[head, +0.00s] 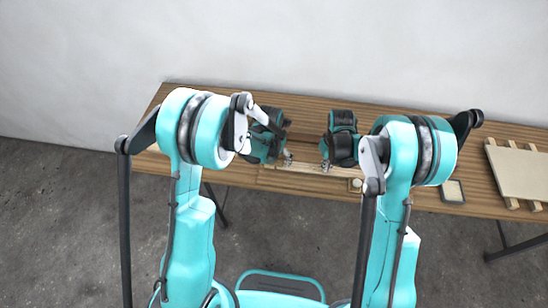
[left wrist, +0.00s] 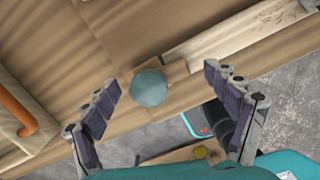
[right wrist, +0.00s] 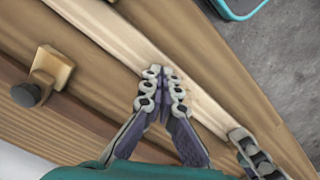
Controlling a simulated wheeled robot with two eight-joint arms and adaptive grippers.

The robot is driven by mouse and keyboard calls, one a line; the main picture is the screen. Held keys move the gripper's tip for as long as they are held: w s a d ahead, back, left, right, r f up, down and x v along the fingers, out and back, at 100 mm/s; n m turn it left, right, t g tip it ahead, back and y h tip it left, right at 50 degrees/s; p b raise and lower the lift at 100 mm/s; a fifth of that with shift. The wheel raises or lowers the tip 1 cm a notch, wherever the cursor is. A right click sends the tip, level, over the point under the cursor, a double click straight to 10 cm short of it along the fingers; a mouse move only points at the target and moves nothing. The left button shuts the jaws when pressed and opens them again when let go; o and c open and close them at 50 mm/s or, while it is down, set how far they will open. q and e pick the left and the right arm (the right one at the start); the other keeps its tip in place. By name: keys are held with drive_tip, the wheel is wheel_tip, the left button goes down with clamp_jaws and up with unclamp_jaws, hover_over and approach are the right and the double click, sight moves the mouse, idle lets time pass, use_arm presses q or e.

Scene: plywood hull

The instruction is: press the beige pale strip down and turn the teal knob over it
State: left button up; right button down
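The beige pale strip (head: 305,180) lies along the front part of the wooden table. It crosses the right wrist view diagonally (right wrist: 130,45) and shows at the upper right of the left wrist view (left wrist: 245,35). The teal knob (left wrist: 149,87) is round, near the strip's end; a small wooden piece shows beside it. In the head view I cannot make the knob out. My left gripper (left wrist: 162,82) is open, its fingers on either side of the knob and apart from it. My right gripper (right wrist: 165,74) is shut, fingertips together over the strip; contact is unclear.
A dark knob on a wooden block (right wrist: 40,82) stands beside the strip in the right wrist view. An orange handle (left wrist: 15,115) is at the left wrist view's left edge. A beige board (head: 518,170) and a small framed tray (head: 453,191) lie to the right on the table.

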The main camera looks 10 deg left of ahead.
sight(274, 158)
use_arm(q)
drive_tip(key=shift+s+r, duration=0.1)
drive_tip(key=shift+r, duration=3.4)
use_arm(e)
drive_tip(key=shift+r, duration=0.1)
use_arm(q)
drive_tip(key=shift+r+p, duration=1.85)
use_arm(e)
drive_tip(key=shift+r, duration=3.4)
use_arm(q)
drive_tip(key=shift+r+p, duration=1.4)
use_arm(e)
drive_tip(key=shift+r, duration=2.5)
